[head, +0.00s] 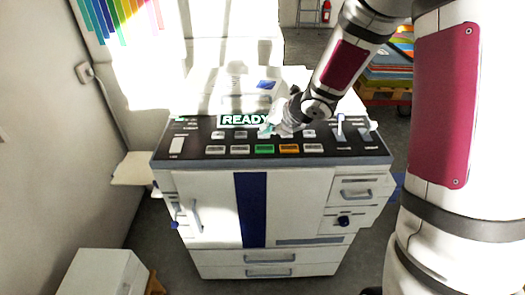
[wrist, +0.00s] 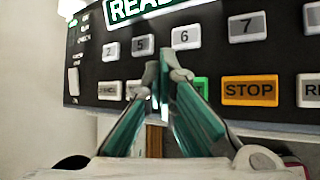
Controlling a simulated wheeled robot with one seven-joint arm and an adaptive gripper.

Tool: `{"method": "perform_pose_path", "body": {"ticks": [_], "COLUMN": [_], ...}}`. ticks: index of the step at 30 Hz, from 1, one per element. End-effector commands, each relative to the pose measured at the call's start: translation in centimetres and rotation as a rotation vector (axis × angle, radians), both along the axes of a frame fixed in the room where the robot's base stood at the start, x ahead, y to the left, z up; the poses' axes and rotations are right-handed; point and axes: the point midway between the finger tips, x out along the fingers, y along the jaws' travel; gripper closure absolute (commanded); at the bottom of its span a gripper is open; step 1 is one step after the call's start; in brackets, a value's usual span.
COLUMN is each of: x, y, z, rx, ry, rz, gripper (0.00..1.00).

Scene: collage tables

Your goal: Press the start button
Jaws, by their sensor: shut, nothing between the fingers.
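The green button (head: 264,149) sits in the front row of the machine's dark control panel (head: 190,141), just left of the orange button (head: 289,148). In the wrist view, only a strip of the green button (wrist: 202,87) shows behind my fingers, so its label is hidden. The orange button there reads STOP (wrist: 249,90). My gripper (head: 266,131) is shut and empty over the panel, behind the green button in the head view. In the wrist view my gripper's tips (wrist: 164,66) appear below the 5 and 6 keys. I cannot tell whether they touch the panel.
A lit READY display (head: 243,120) stands at the panel's back. White buttons (head: 313,148) flank the coloured ones, and numbered keys (wrist: 186,38) lie behind them. Levers (head: 340,127) rise at the panel's right. A white cabinet (head: 100,272) stands at the front left.

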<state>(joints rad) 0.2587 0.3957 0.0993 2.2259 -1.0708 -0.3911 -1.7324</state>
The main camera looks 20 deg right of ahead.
Motion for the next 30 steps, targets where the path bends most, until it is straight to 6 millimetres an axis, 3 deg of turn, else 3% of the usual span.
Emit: {"method": "perform_pose_path", "body": {"ticks": [3, 10, 30], "x": [0.3, 0.1, 0.0], "y": [0.0, 0.0, 0.0], "z": [-1.6, -2.9, -3.2], "rx": [0.0, 0.0, 0.0], "ry": [0.0, -0.001, -0.001], "rz": [0.0, -0.001, -0.001], "gripper": [1.0, 1.0, 1.0]}}
